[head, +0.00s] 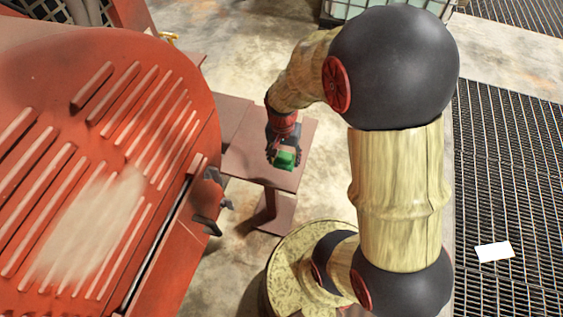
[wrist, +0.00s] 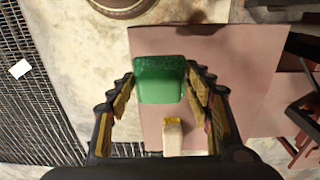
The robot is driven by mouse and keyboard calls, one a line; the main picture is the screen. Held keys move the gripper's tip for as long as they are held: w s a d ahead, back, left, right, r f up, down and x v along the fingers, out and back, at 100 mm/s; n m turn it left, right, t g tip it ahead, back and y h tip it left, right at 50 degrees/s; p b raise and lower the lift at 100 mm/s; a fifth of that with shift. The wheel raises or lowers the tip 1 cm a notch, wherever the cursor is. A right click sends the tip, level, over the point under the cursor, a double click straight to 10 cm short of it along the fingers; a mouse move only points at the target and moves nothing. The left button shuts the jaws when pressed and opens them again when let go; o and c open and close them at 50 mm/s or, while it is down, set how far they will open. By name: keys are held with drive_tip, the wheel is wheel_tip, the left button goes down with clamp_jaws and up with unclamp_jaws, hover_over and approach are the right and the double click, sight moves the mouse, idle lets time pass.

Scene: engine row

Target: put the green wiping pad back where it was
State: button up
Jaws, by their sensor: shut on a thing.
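The green wiping pad (wrist: 160,80) is a small green block between the two fingers of my gripper (wrist: 160,84) in the wrist view. The fingers are shut on its two sides. In the head view the green pad (head: 285,159) shows at the end of my gripper (head: 283,152), over a small reddish-brown table (head: 241,161). I cannot tell whether the pad touches the table top or is held a little above it.
A small pale object with a yellow end (wrist: 172,135) is on the table in the wrist view. A large red slatted engine cover (head: 180,75) with a pale dusty patch stands left of the table. A white sheet (head: 494,252) lies on the dark floor grating at right.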

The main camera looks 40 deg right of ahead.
sight(282, 156)
drive_tip(key=w+f, duration=0.1)
drive_tip(key=f, duration=0.1)
drive_tip(key=w+d+f+b, duration=0.1)
drive_tip(key=w+f, duration=0.1)
drive_tip(key=shift+w+d+f+b, duration=0.15)
drive_tip(key=shift+f+b, duration=0.1)
drive_tip(key=shift+f, duration=0.65)
drive_tip(key=shift+w+a+f+b, duration=0.15)
drive_tip(key=shift+f+b, duration=0.1)
drive_tip(key=shift+f, duration=0.65)
drive_tip(key=shift+d, duration=0.1)
drive_tip(key=shift+f, duration=0.15)
drive_tip(key=o, duration=1.2)
